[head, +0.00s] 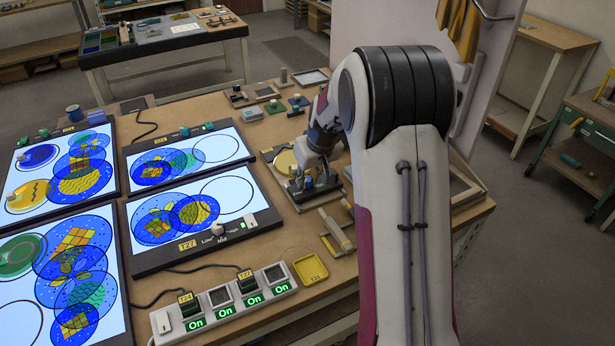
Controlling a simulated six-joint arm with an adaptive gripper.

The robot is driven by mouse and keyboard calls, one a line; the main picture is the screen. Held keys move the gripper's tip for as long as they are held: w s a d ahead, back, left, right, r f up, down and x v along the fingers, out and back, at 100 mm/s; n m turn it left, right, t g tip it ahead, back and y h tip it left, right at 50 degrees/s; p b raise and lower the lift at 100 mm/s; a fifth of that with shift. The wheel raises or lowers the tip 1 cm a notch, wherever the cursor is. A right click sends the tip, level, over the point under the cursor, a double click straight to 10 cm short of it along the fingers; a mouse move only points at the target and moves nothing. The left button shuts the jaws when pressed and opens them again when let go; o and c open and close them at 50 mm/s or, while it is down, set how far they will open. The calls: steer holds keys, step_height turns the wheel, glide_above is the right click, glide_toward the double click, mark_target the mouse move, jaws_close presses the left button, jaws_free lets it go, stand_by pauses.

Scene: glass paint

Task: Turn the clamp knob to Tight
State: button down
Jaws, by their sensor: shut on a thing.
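A grey metal clamp fixture (299,196) stands on the wooden bench right of the light panels. My gripper (308,179) points down over it and is shut on the clamp knob at its top. The knob is mostly hidden by the fingers, and small blue and dark parts show beside them. Any Tight mark or pointer is too small or covered to read.
A white power strip (225,303) with several On lights and a yellow tray (310,269) lie in front. Small blocks stand behind the fixture. My arm hides the bench's right part.

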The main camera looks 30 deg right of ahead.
steer(key=shift+d+n+g+y, duration=0.15)
steer(key=shift+n+y, duration=0.3)
steer(key=shift+n, duration=0.85)
steer(key=shift+n+g+y, duration=0.15)
steer(key=shift+n+y, duration=0.3)
steer(key=shift+n, duration=0.85)
steer(key=shift+d+f+n+g+y, duration=0.1)
steer(key=shift+n+g+y, duration=0.2)
steer(key=shift+n, duration=0.8)
steer(key=shift+n+g+y, duration=0.2)
steer(key=shift+n+y, duration=0.2)
steer(key=shift+n, duration=0.7)
steer(key=c, duration=1.8)
jaws_free()
steer(key=shift+m, duration=0.3)
steer(key=shift+a+m+t+h, duration=0.1)
steer(key=shift+m+t+h, duration=0.3)
steer(key=shift+m, duration=0.9)
steer(key=shift+a+m+t+h, duration=0.15)
steer(key=shift+m+h, duration=0.35)
steer(key=shift+m, duration=0.8)
